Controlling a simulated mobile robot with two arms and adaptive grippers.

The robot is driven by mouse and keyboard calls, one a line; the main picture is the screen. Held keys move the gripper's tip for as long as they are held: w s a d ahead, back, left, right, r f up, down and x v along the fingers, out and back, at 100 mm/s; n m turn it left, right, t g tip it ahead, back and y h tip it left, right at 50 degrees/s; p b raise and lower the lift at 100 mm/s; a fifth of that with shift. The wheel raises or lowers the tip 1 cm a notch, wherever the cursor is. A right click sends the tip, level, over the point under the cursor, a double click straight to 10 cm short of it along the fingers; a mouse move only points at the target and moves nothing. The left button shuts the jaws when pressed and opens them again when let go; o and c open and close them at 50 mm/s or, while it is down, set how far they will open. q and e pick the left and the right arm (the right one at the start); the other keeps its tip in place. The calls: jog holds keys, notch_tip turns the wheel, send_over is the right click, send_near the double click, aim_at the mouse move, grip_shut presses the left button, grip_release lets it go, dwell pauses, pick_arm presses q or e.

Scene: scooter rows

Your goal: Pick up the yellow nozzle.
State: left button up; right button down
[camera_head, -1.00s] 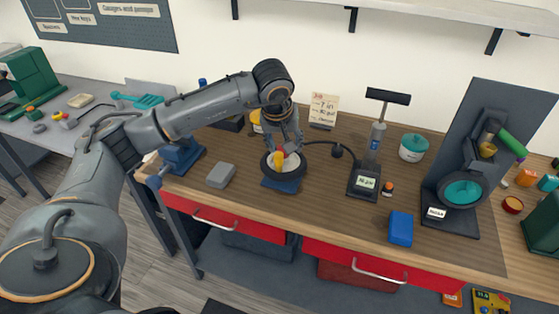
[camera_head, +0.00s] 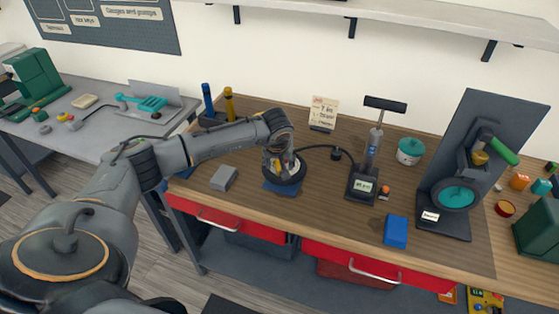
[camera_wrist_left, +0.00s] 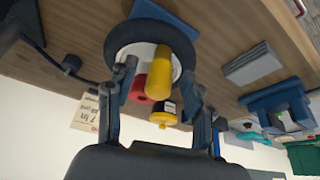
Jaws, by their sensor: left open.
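The yellow nozzle (camera_wrist_left: 158,55) is a rounded yellow piece inside a black ring-shaped dish (camera_wrist_left: 118,38) with a pale inside. A red piece (camera_wrist_left: 138,88) is beside it. In the head view the dish (camera_head: 291,178) is on the bench on a blue base, and my arm hides most of its contents. My left gripper (camera_head: 279,163) is over the dish. In the left wrist view its fingers (camera_wrist_left: 160,88) are open, one on each side of the nozzle, with visible gaps. My right gripper is not in view.
A grey block (camera_head: 224,178) is to the left. A pump with a gauge stand (camera_head: 364,184), a blue block (camera_head: 396,231) and a teal-lidded pot (camera_head: 410,152) are to the right.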

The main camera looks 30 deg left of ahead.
pick_arm(q)
jog(key=shift+x, duration=0.95)
jog(key=shift+r, duration=0.1)
grip_shut()
